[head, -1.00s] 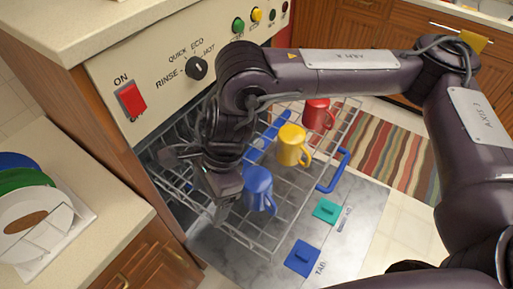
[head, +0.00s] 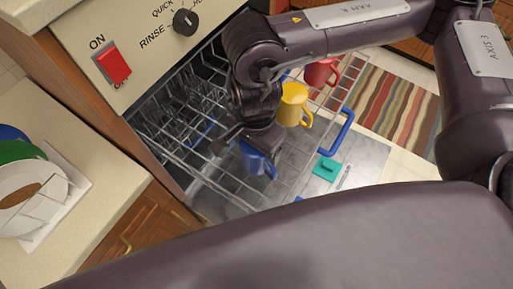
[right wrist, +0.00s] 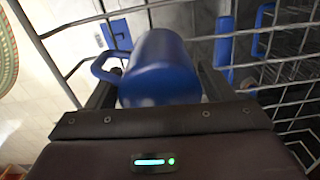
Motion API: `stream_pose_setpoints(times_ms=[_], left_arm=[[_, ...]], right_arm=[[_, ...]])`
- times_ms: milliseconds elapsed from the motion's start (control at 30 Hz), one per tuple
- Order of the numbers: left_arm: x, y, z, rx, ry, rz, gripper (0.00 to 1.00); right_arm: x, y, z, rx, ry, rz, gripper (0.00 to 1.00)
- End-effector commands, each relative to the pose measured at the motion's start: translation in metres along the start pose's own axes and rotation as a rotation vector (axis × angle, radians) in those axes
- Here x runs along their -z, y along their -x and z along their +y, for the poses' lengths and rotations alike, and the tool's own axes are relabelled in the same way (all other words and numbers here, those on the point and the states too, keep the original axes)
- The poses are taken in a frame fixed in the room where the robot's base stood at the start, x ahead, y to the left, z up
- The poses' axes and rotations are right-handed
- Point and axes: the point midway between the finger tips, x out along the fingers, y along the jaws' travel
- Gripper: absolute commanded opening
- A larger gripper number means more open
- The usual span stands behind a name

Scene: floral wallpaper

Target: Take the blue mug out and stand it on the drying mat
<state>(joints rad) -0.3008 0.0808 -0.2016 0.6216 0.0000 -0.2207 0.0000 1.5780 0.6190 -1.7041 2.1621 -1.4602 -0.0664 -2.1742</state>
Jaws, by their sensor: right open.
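The blue mug (head: 259,163) is in the pulled-out dishwasher rack (head: 284,198), partly hidden behind my right gripper in the head view. My right gripper (head: 238,146) is down at the mug. In the right wrist view the mug (right wrist: 163,70) fills the space between the open fingers, with its handle on the left. I cannot tell whether the fingers touch it. A white, mat-like base (head: 62,212) under plates lies on the left counter; I cannot tell whether it is the drying mat. My left gripper is not in view.
A yellow mug (head: 292,104) and a red mug (head: 318,73) are in the rack behind the blue one. The dishwasher panel (head: 150,60) rises at upper left. The counter (head: 105,160) is bare in front of the plates. A striped rug (head: 395,115) lies beyond.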

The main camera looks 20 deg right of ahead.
Motion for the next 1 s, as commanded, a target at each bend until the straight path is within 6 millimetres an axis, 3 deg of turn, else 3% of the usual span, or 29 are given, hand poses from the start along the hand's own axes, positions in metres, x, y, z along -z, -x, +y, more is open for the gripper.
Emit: stream_pose_setpoints(times_ms=[133, 400, 700, 1000], left_arm=[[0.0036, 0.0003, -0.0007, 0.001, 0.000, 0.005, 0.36], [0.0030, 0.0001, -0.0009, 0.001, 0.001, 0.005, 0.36], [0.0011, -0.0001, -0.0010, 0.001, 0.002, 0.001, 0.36], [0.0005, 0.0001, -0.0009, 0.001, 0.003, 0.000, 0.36]], right_arm=[[0.0002, -0.0129, 0.0004, -0.001, -0.002, -0.001, 0.76], [0.0005, -0.0147, 0.0000, 0.001, -0.002, 0.001, 0.76], [0.0005, -0.0145, 0.0001, 0.000, -0.002, 0.001, 0.37], [0.0006, -0.0126, -0.0003, 0.002, -0.001, 0.001, 0.35]])
